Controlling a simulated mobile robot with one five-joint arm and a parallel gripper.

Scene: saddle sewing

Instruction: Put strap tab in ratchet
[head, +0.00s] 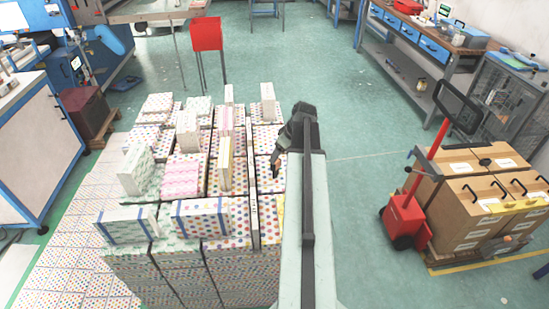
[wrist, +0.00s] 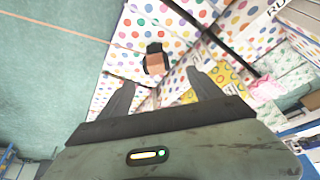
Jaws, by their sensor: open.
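My gripper (head: 275,164) hangs over the right side of a stack of dotted boxes in the head view. In the wrist view my gripper (wrist: 160,76) has its two dark fingers spread apart with nothing between them. A small black and brown piece (wrist: 155,62) lies against the dotted boxes just beyond the fingertips; I cannot tell whether it is the strap tab or the ratchet. A dark strap (wrist: 178,10) runs across the boxes in the wrist view.
The dotted box stack (head: 225,260) has loose packs on top, such as a pink one (head: 182,176). A red pallet jack (head: 405,215) and brown cartons (head: 470,195) stand at the right. A red panel (head: 206,33) stands behind. Green floor between is clear.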

